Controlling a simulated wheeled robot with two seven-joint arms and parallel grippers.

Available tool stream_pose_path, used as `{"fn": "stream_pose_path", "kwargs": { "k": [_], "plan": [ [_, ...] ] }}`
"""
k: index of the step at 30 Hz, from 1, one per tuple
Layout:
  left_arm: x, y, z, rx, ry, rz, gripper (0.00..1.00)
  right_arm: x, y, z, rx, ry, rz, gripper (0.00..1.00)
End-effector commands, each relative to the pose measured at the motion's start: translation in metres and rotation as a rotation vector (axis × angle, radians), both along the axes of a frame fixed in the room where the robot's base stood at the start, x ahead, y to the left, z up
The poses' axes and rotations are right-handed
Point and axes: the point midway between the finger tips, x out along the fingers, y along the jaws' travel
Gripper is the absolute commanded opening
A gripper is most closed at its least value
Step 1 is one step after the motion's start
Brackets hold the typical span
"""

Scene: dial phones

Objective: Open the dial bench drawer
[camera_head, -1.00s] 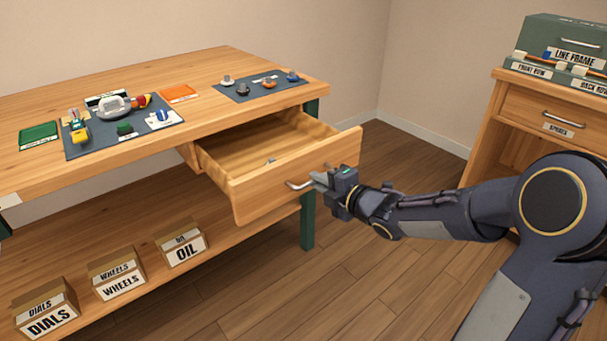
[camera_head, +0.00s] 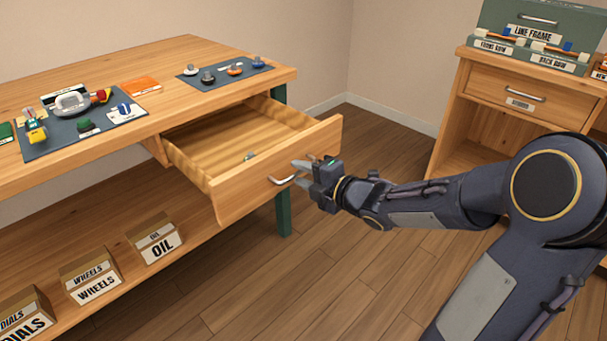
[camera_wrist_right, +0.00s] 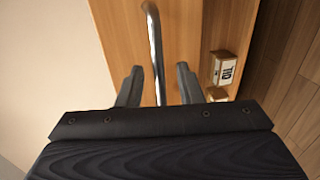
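The dial bench drawer (camera_head: 236,184) stands pulled well out of the wooden bench (camera_head: 90,165), with its inside showing. A small greyish item (camera_head: 249,156) lies in it near the front. The metal bar handle (camera_head: 282,180) is on the drawer front and shows in the right wrist view (camera_wrist_right: 154,45). My right gripper (camera_head: 303,162) is at the drawer front by the handle. In the right wrist view (camera_wrist_right: 160,75) its two fingers are spread, with the bar between them and gaps on both sides. My left gripper is not in view.
Mats with small parts (camera_head: 50,140) (camera_head: 225,76) lie on the bench top. Boxes labelled OIL (camera_head: 158,247) and WHEELS (camera_head: 95,288) stand on the lower shelf. A wooden cabinet (camera_head: 462,110) stands at the right. The floor before the drawer is clear apart from my arm.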

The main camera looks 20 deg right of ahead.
Motion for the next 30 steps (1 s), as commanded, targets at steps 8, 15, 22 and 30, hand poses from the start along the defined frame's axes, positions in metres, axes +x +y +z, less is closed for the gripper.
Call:
{"fn": "stream_pose_path", "kwargs": {
  "k": [8, 15, 22, 30],
  "plan": [
    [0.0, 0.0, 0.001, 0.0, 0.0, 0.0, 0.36, -0.002, -0.001, 0.002, -0.001, -0.001, -0.001, 0.33],
    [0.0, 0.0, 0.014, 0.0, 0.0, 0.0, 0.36, -0.033, -0.013, 0.011, -0.001, -0.003, -0.004, 0.33],
    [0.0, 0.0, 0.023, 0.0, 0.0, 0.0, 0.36, -0.064, -0.024, 0.017, -0.001, -0.001, -0.003, 0.33],
    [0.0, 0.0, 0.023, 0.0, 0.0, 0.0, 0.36, -0.072, -0.026, 0.016, 0.001, 0.0, 0.0, 0.33]
  ]
}}
